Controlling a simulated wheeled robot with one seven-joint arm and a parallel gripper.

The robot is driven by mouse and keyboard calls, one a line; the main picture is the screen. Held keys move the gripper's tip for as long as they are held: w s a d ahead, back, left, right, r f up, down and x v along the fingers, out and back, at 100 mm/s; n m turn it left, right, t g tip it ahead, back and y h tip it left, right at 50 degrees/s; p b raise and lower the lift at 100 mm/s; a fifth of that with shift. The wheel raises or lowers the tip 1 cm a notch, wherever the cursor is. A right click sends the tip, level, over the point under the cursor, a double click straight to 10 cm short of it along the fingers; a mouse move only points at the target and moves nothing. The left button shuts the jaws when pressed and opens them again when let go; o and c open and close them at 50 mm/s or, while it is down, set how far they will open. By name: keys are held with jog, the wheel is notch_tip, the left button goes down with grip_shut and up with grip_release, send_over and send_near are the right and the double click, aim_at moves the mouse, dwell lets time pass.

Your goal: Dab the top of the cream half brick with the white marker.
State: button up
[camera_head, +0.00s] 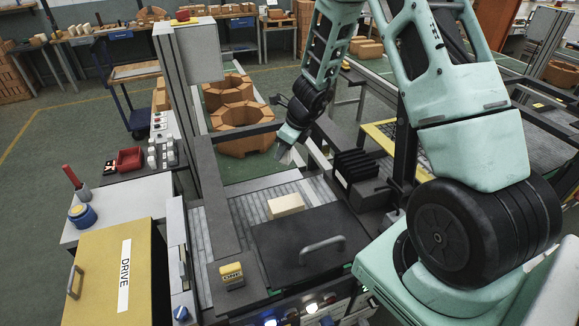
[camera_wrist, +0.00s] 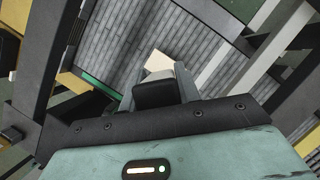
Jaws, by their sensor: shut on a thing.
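The cream half brick (camera_head: 286,205) lies on the ribbed metal bed of the machine, at the back edge of a dark plate. In the wrist view a cream patch of it (camera_wrist: 158,61) shows just beyond my fingers. My gripper (camera_head: 284,153) points down above the bed, behind and above the brick and apart from it. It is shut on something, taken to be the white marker. In the wrist view my fingers (camera_wrist: 158,84) close around a dark block-like end; the marker's body and tip cannot be made out clearly.
The dark plate with a grey handle (camera_head: 322,248) lies in front of the brick. A yellow block (camera_head: 231,275) stands at front left. A grey post (camera_head: 185,110) rises at left. Large orange bricks (camera_head: 240,115) stand behind.

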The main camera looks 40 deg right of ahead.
jog(key=shift+f+b, duration=0.35)
jog(key=shift+f, duration=0.4)
jog(key=shift+s+a+f+b, duration=0.15)
jog(key=shift+a+f+b, duration=0.05)
jog(key=shift+a+b, duration=0.1)
notch_tip(320, 180, down, 14)
jog(key=b, duration=1.3)
jog(key=shift+d+b, duration=0.1)
jog(key=shift+b, duration=0.25)
jog(key=shift+f+b, duration=0.55)
jog(key=shift+f, duration=0.05)
dwell(0.3)
jog(key=shift+r, duration=0.1)
notch_tip(320, 180, up, 7)
jog(key=p, duration=0.6)
jog(key=shift+p, duration=0.4)
